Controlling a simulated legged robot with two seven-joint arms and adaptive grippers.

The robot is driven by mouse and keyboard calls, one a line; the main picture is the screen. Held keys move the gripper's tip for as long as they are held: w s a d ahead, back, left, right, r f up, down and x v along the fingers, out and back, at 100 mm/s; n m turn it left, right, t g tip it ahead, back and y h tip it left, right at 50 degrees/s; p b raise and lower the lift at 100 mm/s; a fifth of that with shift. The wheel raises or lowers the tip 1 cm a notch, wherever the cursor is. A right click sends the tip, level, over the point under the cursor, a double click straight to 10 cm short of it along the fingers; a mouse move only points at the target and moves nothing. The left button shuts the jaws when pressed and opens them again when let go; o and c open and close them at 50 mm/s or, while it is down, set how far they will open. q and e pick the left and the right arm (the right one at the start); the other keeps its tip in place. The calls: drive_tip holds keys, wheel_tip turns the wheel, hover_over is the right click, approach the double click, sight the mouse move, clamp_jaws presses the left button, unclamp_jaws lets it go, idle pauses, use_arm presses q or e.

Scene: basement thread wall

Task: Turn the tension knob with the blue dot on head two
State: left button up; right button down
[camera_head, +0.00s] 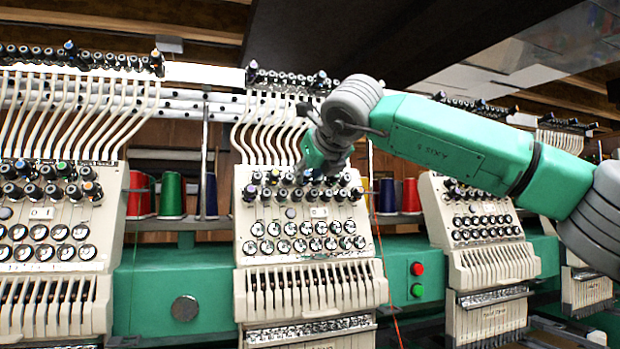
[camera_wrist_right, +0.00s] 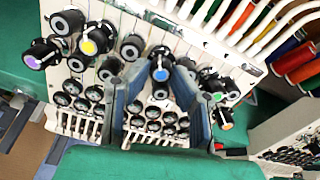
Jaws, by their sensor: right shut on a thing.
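My right gripper (camera_head: 318,174) reaches the knob rows on the cream head (camera_head: 245,225) in the middle of the head view. In the right wrist view its two fingers stand on either side of a black knob with a blue dot (camera_wrist_right: 160,74), and it is shut on that knob. The dot faces the camera. In the head view the gripper and wrist hide this knob. My left gripper is not in view.
Neighbouring knobs crowd close, with a yellow-dot knob (camera_wrist_right: 90,46) and a purple-dot knob (camera_wrist_right: 36,60) in the wrist view. White thread tubes (camera_head: 268,130) rise above the head. Thread cones (camera_head: 172,193), more heads (camera_head: 470,225) and red and green buttons (camera_head: 417,279) stand beside it.

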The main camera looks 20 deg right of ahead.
drive_tip(key=m+b, duration=0.2)
drive_tip(key=m, duration=0.2)
drive_tip(key=shift+r, duration=0.15)
drive_tip(key=m+b, duration=0.1)
drive_tip(key=m, duration=0.2)
drive_tip(key=shift+r+m+b, duration=0.15)
drive_tip(key=shift+m+b, duration=0.8)
drive_tip(key=shift+m, duration=0.65)
drive_tip(key=shift+r, duration=0.1)
drive_tip(key=c, duration=1.5)
unclamp_jaws()
drive_tip(key=shift+c, duration=0.2)
drive_tip(key=shift+o, duration=0.6)
drive_tip(key=shift+w+f, duration=0.1)
drive_tip(key=shift+f, duration=0.1)
